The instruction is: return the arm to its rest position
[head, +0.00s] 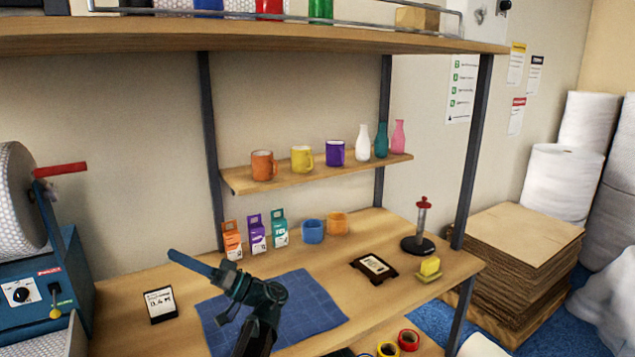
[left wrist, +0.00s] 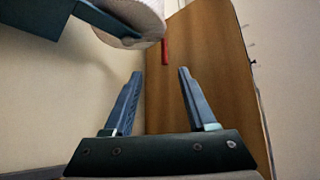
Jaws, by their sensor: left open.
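My left gripper (head: 192,265) is raised above the blue cutting mat (head: 305,306) on the workbench, with its fingers pointing left in the head view. In the left wrist view the two fingers of the left gripper (left wrist: 158,100) stand wide apart with nothing between them. My left arm comes in from the bottom edge of the head view. My right gripper shows in neither view.
A blue machine (head: 35,285) with a white roll (head: 20,195) and red handle (head: 62,170) stands at the left. Small boxes (head: 257,234) and two cups (head: 313,231) line the bench's back. A shelf (head: 310,175) with mugs and bottles hangs above.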

